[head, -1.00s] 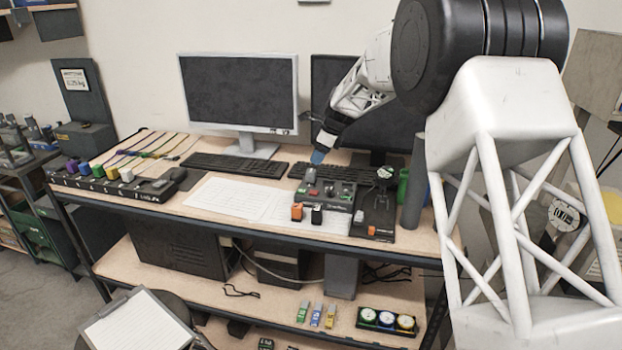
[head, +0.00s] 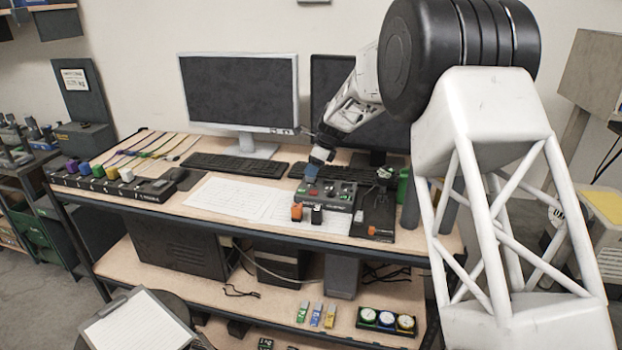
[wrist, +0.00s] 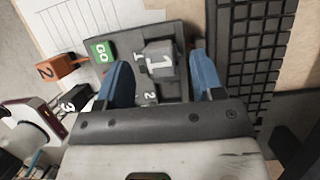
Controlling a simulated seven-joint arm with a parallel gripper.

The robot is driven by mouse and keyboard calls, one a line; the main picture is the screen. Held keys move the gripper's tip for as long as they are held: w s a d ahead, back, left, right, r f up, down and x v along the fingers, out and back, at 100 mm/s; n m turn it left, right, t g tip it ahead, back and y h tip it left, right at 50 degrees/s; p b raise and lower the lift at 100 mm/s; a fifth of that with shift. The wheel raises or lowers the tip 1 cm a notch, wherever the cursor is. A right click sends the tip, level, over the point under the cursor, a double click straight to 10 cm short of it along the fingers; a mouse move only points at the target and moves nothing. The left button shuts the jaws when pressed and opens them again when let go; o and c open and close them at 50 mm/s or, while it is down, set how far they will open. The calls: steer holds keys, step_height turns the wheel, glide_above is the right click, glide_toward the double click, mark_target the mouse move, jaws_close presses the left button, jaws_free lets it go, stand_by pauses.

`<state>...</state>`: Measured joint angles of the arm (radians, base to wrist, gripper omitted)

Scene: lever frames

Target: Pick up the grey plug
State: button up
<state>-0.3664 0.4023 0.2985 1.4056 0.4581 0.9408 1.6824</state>
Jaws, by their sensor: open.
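The grey plug (wrist: 158,60), a block marked 1, stands on a dark panel (wrist: 172,32) in the wrist view. My gripper (wrist: 160,64) is open, with one blue finger on each side of the plug and a visible gap on both sides. The fingers appear apart from it. In the head view my gripper (head: 312,172) points down over the back left part of the panel (head: 335,203), and the plug is mostly hidden there by the fingers.
A green block (wrist: 103,50) sits close to the left finger. An orange plug (wrist: 60,66) and a black plug (wrist: 74,101) are further left. A keyboard (wrist: 258,50) lies on the right. White sheets (head: 235,203) lie left of the panel. Monitors stand behind.

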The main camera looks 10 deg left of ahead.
steer(key=shift+x, duration=1.15)
steer(key=shift+c, duration=0.2)
steer(key=c, duration=1)
